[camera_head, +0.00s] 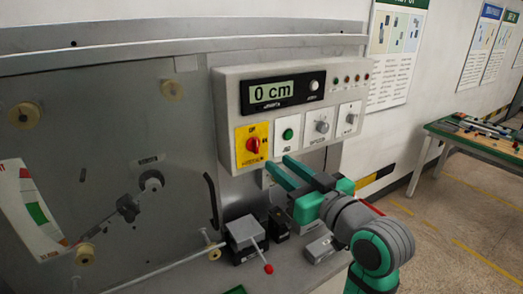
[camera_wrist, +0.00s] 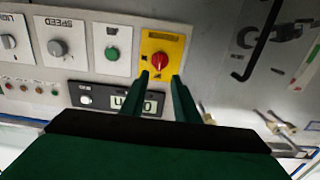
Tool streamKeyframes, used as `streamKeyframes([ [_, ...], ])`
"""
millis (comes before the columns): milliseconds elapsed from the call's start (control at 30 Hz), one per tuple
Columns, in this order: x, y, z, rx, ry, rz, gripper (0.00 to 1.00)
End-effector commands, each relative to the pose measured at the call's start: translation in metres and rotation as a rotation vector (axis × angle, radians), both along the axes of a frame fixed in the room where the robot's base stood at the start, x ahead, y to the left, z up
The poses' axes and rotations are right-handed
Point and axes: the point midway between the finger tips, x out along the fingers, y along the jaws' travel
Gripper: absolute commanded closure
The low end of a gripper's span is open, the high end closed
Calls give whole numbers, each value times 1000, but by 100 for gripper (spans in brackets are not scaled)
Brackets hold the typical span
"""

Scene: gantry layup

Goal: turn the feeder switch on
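The switch is a red rotary knob (camera_head: 253,145) on a yellow plate (camera_head: 241,158) at the lower left of the grey control box. The plate's lettering is too small to read surely. My gripper (camera_head: 279,163) is open and empty, with two green fingers apart. In the head view its fingertips are just right of and below the knob. In the wrist view the red knob (camera_wrist: 159,61) shows just beyond the gap between the fingertips (camera_wrist: 160,78). The fingers do not appear to be around the knob; whether they touch the plate is unclear.
The control box (camera_head: 225,95) also carries a display (camera_head: 273,94) reading 0 cm, a green button (camera_head: 287,134), a grey knob (camera_head: 322,127) and another switch (camera_head: 350,118). A small block with a red-tipped lever (camera_head: 268,268) stands below. A table (camera_head: 480,140) is far right.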

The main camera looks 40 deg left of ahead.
Motion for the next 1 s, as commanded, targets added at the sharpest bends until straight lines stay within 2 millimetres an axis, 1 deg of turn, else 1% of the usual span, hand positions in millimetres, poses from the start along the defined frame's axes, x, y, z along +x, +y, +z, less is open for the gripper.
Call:
streamKeyframes([
  [300,20,52,0,1,2,3,72],
  [500,31,77,-1,1,2,1,72],
  [700,36,89,-1,0,1,0,72],
  [1000,37,90,-1,1,1,-1,72],
])
